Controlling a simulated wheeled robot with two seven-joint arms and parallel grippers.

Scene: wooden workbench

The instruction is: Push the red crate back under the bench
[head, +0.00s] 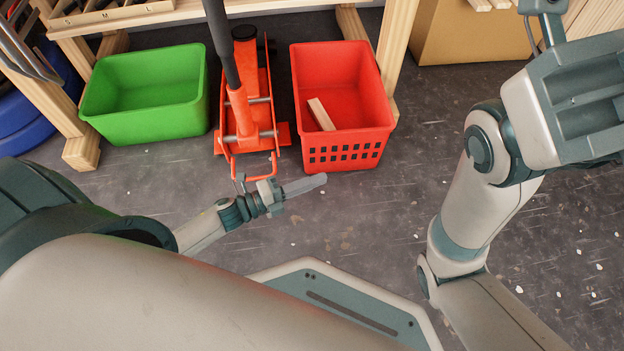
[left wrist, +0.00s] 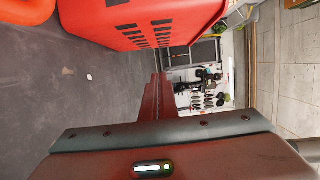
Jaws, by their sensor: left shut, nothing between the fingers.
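The red crate (head: 350,139) stands on the floor at the bench's front edge, right of an orange floor jack, with its slotted front wall facing me. Its front part sticks out past the bench leg on its right. A wooden block (head: 321,114) lies inside it. My left gripper (head: 318,180) is shut and empty, low in front of the crate's front wall, with a small gap seeming to lie between them. In the left wrist view the shut fingers (left wrist: 160,90) point toward the crate (left wrist: 140,18), which shows at the top. My right arm is raised at the right; its gripper is out of view.
A green bin (head: 150,120) stands left of the orange floor jack (head: 245,115), whose handle rises in front of the bench. Wooden bench legs (head: 398,35) flank this space. A cardboard box (head: 465,35) stands at the back right. The floor before the crate is mostly clear.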

